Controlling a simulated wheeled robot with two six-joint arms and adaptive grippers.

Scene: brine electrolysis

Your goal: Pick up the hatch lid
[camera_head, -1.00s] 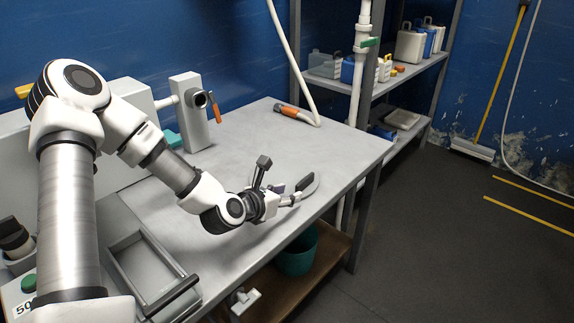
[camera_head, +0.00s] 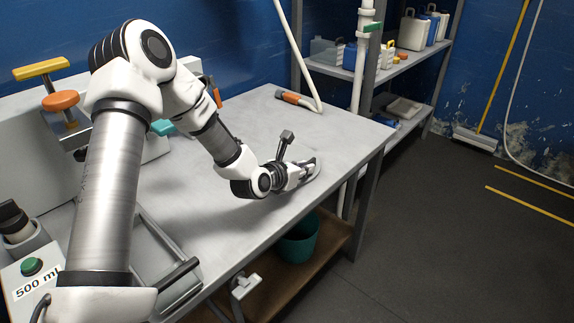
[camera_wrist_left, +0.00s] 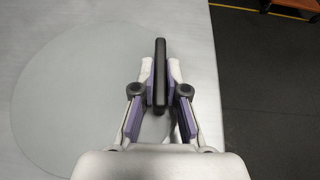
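The hatch lid is a thin round grey disc (camera_wrist_left: 70,90) with an upright black handle (camera_wrist_left: 160,70). In the left wrist view the disc lies flat over the table, left of the handle. My left gripper (camera_wrist_left: 160,92) has a finger on each side of the handle, and its purple pads appear pressed against it. In the head view my left gripper (camera_head: 300,172) is at the lid near the table's right front edge, and my wrist hides much of the lid. No clear gap shows under the disc. My right gripper is not in view.
The grey table (camera_head: 340,130) is clear behind the lid. A hose with an orange end (camera_head: 295,98) rests at the back. A teal bucket (camera_head: 298,240) stands on the lower shelf. A machine with yellow and orange handles (camera_head: 60,100) stands left. Open floor lies to the right.

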